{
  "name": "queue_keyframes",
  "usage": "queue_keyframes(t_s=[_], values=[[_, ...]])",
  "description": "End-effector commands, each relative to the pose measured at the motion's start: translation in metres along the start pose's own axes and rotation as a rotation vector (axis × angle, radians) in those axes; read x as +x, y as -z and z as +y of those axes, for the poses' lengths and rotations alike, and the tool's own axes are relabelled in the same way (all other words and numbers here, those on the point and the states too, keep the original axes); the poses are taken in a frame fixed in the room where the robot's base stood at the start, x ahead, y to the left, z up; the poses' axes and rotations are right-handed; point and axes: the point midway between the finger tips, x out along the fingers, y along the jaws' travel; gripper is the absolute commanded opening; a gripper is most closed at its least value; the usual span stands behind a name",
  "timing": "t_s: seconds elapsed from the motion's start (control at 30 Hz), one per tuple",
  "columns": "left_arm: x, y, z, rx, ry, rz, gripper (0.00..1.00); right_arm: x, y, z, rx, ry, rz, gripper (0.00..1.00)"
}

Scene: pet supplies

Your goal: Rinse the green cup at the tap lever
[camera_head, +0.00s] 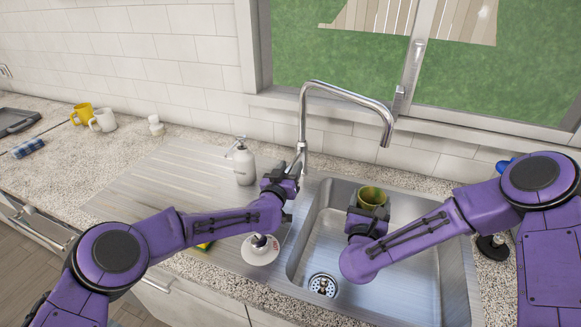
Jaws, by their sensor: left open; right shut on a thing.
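The green cup (372,196) is held upright over the sink, its open mouth facing up. My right gripper (367,215) is shut on it; the fingers are partly hidden by the cup and my arm. The chrome tap (303,110) arches over the sink, and its spout end (386,139) is above and slightly right of the cup. No water shows. The tap lever (299,154) is on the tap's lower body. My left gripper (287,172) is open close beside the lever; I cannot tell whether it touches it.
The steel sink (415,275) has a drain (323,285) at its front left. A soap bottle (244,163) stands left of the tap. A white round-based object (260,250) is below my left forearm. Yellow (82,113) and white (104,119) mugs stand far left.

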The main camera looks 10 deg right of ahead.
Motion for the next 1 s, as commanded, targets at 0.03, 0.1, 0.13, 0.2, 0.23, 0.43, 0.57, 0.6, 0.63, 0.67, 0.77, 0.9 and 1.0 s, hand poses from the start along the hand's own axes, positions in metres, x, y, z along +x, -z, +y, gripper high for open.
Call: queue_keyframes(t_s=[0.03,0.1,0.13,0.2,0.23,0.43,0.57,0.6,0.63,0.67,0.77,0.9,1.0], values=[[0.004,0.000,0.000,0.000,0.001,0.001,0.44,0.000,0.000,0.000,0.000,0.000,0.000,0.45],[0.008,0.000,-0.001,0.000,0.002,0.000,0.44,0.000,0.000,0.000,0.000,0.000,0.000,0.45],[0.009,0.000,0.000,0.000,0.001,-0.001,0.44,0.000,0.000,0.000,0.000,0.000,0.000,0.45],[0.011,0.001,-0.001,0.000,0.001,0.000,0.44,0.000,0.000,0.000,0.000,0.000,0.000,0.45],[0.011,0.001,-0.001,0.000,0.002,0.000,0.44,0.000,0.000,0.000,0.000,0.000,0.000,0.45],[0.011,0.001,-0.001,0.000,0.001,0.000,0.41,0.000,0.000,0.000,0.000,0.000,0.000,0.45],[0.011,0.001,-0.001,0.000,0.001,0.000,0.00,0.000,0.000,0.000,0.000,0.000,0.000,0.45],[0.011,0.001,-0.001,0.000,0.002,0.000,0.00,0.000,0.000,0.000,0.000,0.000,0.000,0.45],[0.011,0.001,-0.001,0.000,0.002,0.000,0.00,0.000,0.000,0.000,0.000,0.000,0.000,0.45],[0.011,0.001,-0.001,0.000,0.002,0.000,0.00,0.000,0.000,0.000,0.000,0.000,0.000,0.45],[0.011,0.002,0.000,0.002,0.002,-0.007,0.00,0.000,0.000,0.000,0.000,0.000,0.000,0.45],[0.013,0.008,0.001,0.005,0.013,-0.066,0.00,0.000,0.000,0.000,0.000,0.000,0.000,0.45],[0.013,0.011,0.002,0.005,0.022,-0.107,0.00,0.000,0.000,0.000,0.000,0.000,0.000,0.45]])
